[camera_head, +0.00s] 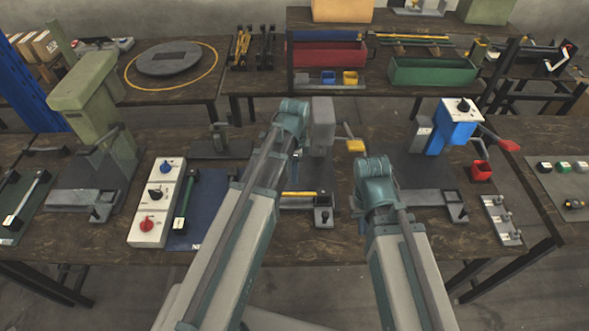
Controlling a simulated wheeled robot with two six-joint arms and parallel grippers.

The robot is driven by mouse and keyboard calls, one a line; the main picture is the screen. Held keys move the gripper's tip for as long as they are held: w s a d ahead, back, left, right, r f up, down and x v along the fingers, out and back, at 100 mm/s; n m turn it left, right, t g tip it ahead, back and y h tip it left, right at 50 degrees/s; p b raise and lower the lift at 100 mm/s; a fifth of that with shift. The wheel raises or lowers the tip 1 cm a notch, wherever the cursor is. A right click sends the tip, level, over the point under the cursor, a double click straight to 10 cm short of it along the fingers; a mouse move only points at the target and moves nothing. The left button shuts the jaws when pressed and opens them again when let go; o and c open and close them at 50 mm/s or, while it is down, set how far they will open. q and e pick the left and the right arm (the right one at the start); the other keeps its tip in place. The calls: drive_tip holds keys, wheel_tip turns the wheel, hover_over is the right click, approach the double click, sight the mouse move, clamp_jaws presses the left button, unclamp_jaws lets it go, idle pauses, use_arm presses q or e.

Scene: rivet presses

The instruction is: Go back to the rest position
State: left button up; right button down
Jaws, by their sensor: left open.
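My left arm reaches up the middle to a teal wrist joint (292,115). My left gripper (296,165) points down below it, partly hidden by the arm, open in front of the middle grey press (322,125). A yellow bar (300,194) lies on that press's base below it; contact with the gripper cannot be made out. My right arm reaches to a teal joint (374,180) over the front of the table, right of the middle press; its gripper is hidden beneath or behind the arm.
The green press (90,100) stands left and the blue press (455,130) right on the dark wooden table (330,245). A white switch box (158,205) lies left of my left arm. A red bin (325,54) and green bin (433,71) stand behind. A side table is at right.

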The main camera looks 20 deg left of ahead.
use_arm(q)
drive_tip(key=shift+r, duration=0.45)
use_arm(e)
drive_tip(key=shift+r, duration=0.45)
use_arm(q)
drive_tip(key=s+d+n+y, duration=0.1)
drive_tip(key=s+d+n, duration=0.9)
drive_tip(key=s, duration=0.4)
drive_tip(key=shift+s+d+n, duration=0.15)
drive_tip(key=shift+d+n, duration=0.1)
drive_tip(key=shift+n, duration=0.25)
drive_tip(key=shift+a+r, duration=0.1)
use_arm(e)
drive_tip(key=shift+a, duration=0.1)
